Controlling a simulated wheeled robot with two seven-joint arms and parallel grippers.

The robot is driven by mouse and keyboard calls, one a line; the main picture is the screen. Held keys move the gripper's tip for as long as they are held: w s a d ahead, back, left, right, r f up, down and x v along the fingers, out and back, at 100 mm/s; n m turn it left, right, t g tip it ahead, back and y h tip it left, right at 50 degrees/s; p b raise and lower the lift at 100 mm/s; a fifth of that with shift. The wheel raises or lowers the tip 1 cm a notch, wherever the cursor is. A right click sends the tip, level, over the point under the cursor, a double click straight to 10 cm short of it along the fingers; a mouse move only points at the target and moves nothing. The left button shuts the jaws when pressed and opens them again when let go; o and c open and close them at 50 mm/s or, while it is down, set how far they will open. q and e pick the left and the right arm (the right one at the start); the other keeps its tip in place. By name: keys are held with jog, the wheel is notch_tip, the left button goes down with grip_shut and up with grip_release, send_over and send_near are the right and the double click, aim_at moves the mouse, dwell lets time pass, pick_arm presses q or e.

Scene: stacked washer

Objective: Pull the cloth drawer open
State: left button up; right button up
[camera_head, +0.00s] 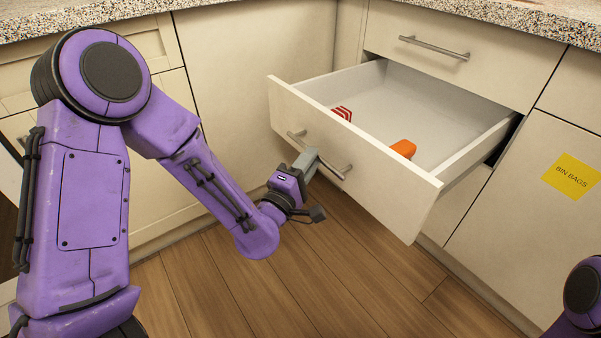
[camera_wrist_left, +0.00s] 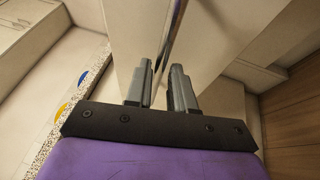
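The cloth drawer (camera_head: 345,145) stands well out from the cabinet, its inside showing. A red-and-white striped item (camera_head: 342,113) and an orange item (camera_head: 403,148) lie in it. Its bar handle (camera_head: 340,172) runs across the front panel. My left gripper (camera_head: 307,161) is at the handle's middle. The exact contact is hard to see. My right gripper is out of view.
Above the cloth drawer is a shut drawer with a handle (camera_head: 435,48), under a speckled countertop (camera_head: 540,18). A yellow "BIN BAGS" label (camera_head: 572,176) is on the panel to the right. Wooden floor (camera_head: 330,270) lies clear below and in front of the drawer.

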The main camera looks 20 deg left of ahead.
pick_arm(q)
jog(key=s+f+p, duration=0.1)
jog(key=s+p, duration=0.3)
jog(key=s, duration=0.4)
jog(key=shift+a+f+p, duration=0.25)
jog(key=shift+a+p, duration=0.1)
jog(key=shift+d, duration=0.1)
jog(key=s+a+f+m+g+y, duration=0.25)
jog(key=f+m+g, duration=0.55)
jog(key=f, duration=0.7)
jog(key=s+a+f+m+g+y, duration=0.1)
jog(key=s+a+f+m+g, duration=0.2)
jog(key=s+f, duration=0.55)
jog(key=s+a+f+g+y, duration=0.25)
jog(key=s+f+g, duration=0.3)
jog(key=s, duration=0.55)
notch_tip(320, 180, up, 26)
jog(key=p, duration=2.6)
jog(key=shift+s+a+r+h+p, duration=0.15)
jog(key=shift+s+a+h+p, duration=0.2)
jog(key=shift+s+a, duration=0.1)
